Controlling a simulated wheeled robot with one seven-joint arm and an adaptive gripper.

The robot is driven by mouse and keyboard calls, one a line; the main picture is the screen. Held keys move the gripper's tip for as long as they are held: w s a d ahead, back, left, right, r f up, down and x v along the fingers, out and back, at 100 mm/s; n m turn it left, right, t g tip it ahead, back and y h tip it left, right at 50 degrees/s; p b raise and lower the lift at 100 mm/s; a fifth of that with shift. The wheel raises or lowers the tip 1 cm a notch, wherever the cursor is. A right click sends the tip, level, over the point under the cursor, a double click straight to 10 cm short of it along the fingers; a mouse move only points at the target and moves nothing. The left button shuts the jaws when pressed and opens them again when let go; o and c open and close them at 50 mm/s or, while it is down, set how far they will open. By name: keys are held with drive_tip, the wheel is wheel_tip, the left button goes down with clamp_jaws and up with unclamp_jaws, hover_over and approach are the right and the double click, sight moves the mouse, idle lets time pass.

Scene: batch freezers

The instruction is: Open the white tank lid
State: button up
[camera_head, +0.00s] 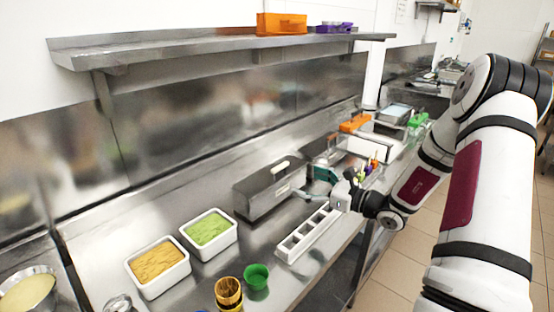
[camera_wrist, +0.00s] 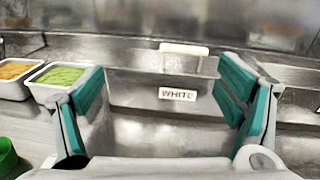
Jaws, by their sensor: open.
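The white tank (camera_head: 268,200) is a long steel box with a lid on the counter, in the middle of the head view. Its front carries a label reading WHITE (camera_wrist: 177,94) in the wrist view. A pale handle (camera_wrist: 184,49) stands on top of the lid; it also shows in the head view (camera_head: 281,167). The lid looks closed. My gripper (camera_head: 305,184) is at the tank's right front side in the head view. In the wrist view its teal fingers are wide apart, with the tank front and handle between them, and nothing is held.
A tub of green ice cream (camera_head: 209,233) and a tub of yellow ice cream (camera_head: 158,267) stand left of the tank. A white slotted holder (camera_head: 307,234) lies in front. Green (camera_head: 256,276) and brown (camera_head: 228,291) cups sit near the front edge. A shelf (camera_head: 200,45) hangs above.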

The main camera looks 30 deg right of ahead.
sight(282, 166)
drive_tip(key=shift+m+t+h, duration=0.5)
drive_tip(key=shift+m+h, duration=0.1)
drive_tip(key=shift+m, duration=0.2)
drive_tip(key=d+x, duration=0.1)
drive_tip(key=x, duration=0.3)
drive_tip(key=d+x, duration=0.1)
drive_tip(key=x, duration=0.4)
drive_tip(key=w+f+x, duration=0.1)
drive_tip(key=x, duration=0.3)
drive_tip(key=shift+w+d+p, duration=0.25)
drive_tip(key=shift+w+p, duration=0.15)
drive_tip(key=c, duration=1.7)
